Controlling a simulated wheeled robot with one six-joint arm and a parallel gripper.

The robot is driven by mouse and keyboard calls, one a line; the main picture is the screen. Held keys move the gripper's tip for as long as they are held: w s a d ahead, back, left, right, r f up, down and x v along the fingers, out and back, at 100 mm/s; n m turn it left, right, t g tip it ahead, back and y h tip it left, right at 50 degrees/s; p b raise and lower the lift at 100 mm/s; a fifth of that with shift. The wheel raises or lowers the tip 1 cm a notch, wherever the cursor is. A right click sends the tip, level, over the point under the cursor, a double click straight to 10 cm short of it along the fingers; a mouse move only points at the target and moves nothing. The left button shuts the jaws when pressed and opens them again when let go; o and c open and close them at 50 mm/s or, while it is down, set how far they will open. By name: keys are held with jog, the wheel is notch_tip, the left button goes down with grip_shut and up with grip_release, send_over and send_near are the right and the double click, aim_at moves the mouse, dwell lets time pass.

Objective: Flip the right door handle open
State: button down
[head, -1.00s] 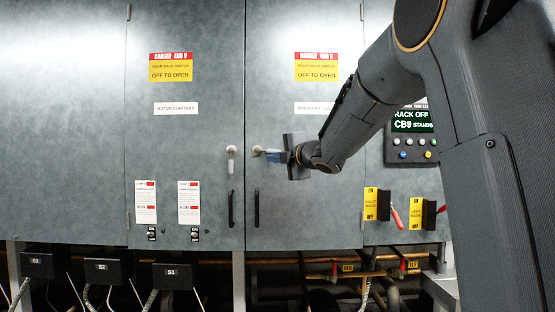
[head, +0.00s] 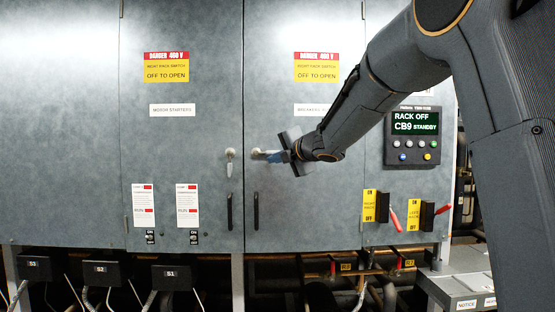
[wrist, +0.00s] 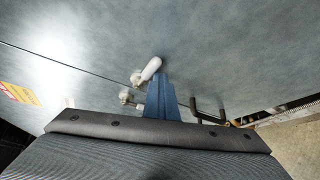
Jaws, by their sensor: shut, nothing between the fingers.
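The right door handle (head: 258,153) is a pale lever near the left edge of the right door (head: 310,200). It points sideways to the right, roughly level. It also shows in the wrist view (wrist: 149,69), just beyond my fingertips. My gripper (head: 274,157) has blue fingers, shut and empty, at the lever's free end. The fingers also show in the wrist view (wrist: 160,82). I cannot tell whether they touch the lever, and they partly cover its end in the head view. The left door handle (head: 230,161) hangs straight down.
Black vertical pulls (head: 256,211) sit low on both doors. A control panel (head: 413,135) reads "RACK OFF, CB9 STANDBY". Red-levered switches (head: 383,208) stand below it. Pipes and black boxes (head: 108,272) line the space under the cabinet. The door face around the handle is flat.

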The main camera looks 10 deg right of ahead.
aim_at(275, 172)
jog(key=shift+a+r, duration=0.15)
jog(key=shift+r, duration=0.7)
jog(key=f+b, duration=0.1)
jog(key=f, duration=0.1)
jog(key=f+b, duration=0.3)
jog(key=shift+s+f, duration=0.3)
jog(key=shift+f, duration=0.1)
jog(key=s+r, duration=0.5)
jog(key=s, duration=0.3)
jog(key=shift+s+a+r+b, duration=0.15)
jog(key=shift+s+a+b, duration=0.15)
jog(key=shift+s+a, duration=0.1)
jog(key=s+d+f+m+g+h+b, duration=0.1)
jog(key=s+d+f+m+h, duration=0.15)
jog(key=f+m, duration=0.45)
jog(key=s+d+f+m+g+h, duration=0.1)
jog(key=d+f+m+g+h, duration=0.2)
jog(key=f, duration=0.8)
jog(key=s+d+f+m+h+b, duration=0.15)
jog(key=d+f+m, duration=0.3)
jog(key=f, duration=0.45)
jog(key=s+a+f+m+g+y+b, duration=0.1)
jog(key=s+f+m+g, duration=0.8)
jog(key=s+f, duration=1.4)
jog(key=s+m, duration=0.2)
jog(key=m, duration=0.1)
jog(key=shift+a+f, duration=0.2)
jog(key=shift+a, duration=0.2)
